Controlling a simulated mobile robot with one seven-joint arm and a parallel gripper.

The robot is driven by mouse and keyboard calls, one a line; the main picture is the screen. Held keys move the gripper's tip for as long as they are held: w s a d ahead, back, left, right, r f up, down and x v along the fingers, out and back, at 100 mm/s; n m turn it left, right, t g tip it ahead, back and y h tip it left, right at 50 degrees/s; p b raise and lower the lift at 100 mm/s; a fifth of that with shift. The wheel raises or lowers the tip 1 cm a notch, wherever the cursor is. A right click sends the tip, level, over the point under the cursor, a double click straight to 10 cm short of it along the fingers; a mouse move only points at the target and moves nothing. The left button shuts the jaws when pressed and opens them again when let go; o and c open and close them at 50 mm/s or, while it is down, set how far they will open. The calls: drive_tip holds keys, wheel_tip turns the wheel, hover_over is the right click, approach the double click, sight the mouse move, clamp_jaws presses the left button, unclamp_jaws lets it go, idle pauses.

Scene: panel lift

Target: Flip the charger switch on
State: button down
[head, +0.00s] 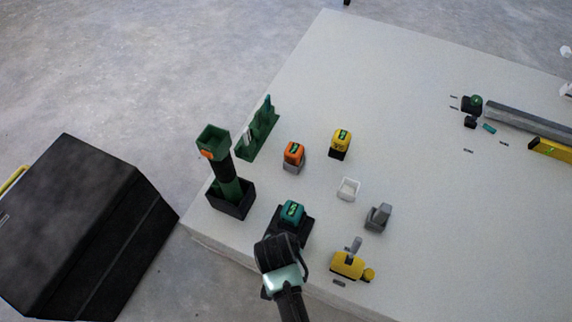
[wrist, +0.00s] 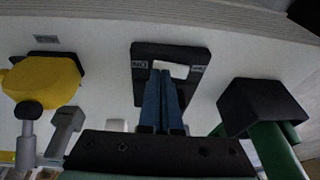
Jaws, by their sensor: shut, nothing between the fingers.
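The black charger (head: 306,232) sits near the front edge of the pale table, with a teal battery (head: 291,212) on it. In the wrist view, the charger (wrist: 172,49) shows a small white piece (wrist: 178,69), which looks like its switch, between two small dark labels. My gripper (wrist: 165,74) is shut and empty, its two blue fingers side by side. Their tips overlap the white piece in the wrist view; I cannot tell whether they touch it. In the head view, my gripper's dark body (head: 277,251) hides part of the charger and the fingertips.
A black holder (head: 232,208) with a green-and-black tool stands left of the charger. A yellow tool (head: 349,265) and a grey piece (head: 378,217) lie to its right. Orange (head: 293,155) and yellow (head: 340,143) batteries and a white cup (head: 348,188) are behind. The table's middle right is clear.

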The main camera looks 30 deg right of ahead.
idle(0.3)
drive_tip(key=shift+s+f, duration=0.15)
drive_tip(key=shift+f, duration=0.05)
drive_tip(key=shift+f+t, duration=0.15)
drive_tip(key=shift+t, duration=0.15)
drive_tip(key=shift+a+y, duration=0.1)
drive_tip(key=shift+y, duration=0.2)
drive_tip(key=shift+w+a+r+p, duration=0.35)
drive_tip(key=shift+w+a+p, duration=0.2)
drive_tip(key=shift+w, duration=0.25)
drive_tip(key=shift+d, duration=0.1)
drive_tip(key=shift+s+r, duration=0.1)
